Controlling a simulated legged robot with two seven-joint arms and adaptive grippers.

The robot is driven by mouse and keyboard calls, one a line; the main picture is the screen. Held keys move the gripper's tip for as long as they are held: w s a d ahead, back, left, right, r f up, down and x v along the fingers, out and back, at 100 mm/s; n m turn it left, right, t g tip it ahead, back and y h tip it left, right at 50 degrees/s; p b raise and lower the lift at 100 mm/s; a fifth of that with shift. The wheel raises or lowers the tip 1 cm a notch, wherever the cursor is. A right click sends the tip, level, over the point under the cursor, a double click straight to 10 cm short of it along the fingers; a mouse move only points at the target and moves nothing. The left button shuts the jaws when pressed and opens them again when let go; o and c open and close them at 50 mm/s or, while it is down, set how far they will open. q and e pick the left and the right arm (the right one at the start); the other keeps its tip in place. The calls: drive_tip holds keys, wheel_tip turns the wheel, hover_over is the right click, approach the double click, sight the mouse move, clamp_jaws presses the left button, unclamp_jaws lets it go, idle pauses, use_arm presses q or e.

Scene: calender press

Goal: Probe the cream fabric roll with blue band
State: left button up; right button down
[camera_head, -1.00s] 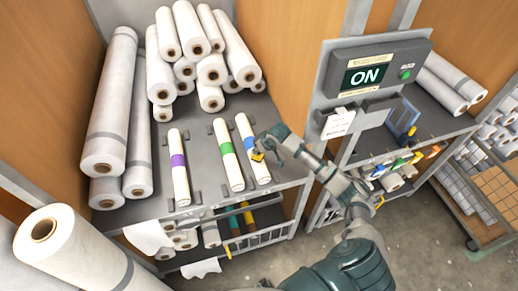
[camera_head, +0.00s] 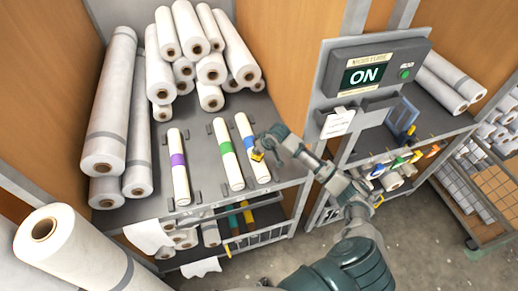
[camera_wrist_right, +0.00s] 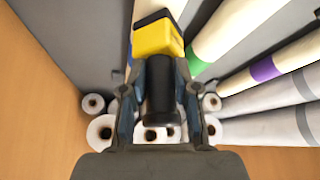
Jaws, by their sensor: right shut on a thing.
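The cream fabric roll with blue band (camera_head: 243,129) lies on the grey table, rightmost of three banded cream rolls. My right gripper (camera_head: 267,149) is over the right side of this roll, close to its blue band. It is shut on a yellow and black probe tool (camera_head: 257,155), whose yellow head is at or just above the roll; I cannot tell whether they touch. In the right wrist view, the gripper (camera_wrist_right: 160,90) grips the black handle, and the yellow head (camera_wrist_right: 157,40) hides most of the blue-banded roll. My left gripper is not in view.
A green-banded roll (camera_head: 229,154) and a purple-banded roll (camera_head: 179,167) lie to the left on the same table. White rolls (camera_head: 211,68) are stacked behind. A display (camera_head: 364,77) reading ON stands to the right, above a holder with coloured tools.

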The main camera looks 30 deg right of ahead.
drive_tip(key=shift+f, duration=0.1)
idle(0.4)
drive_tip(key=shift+r, duration=3.55)
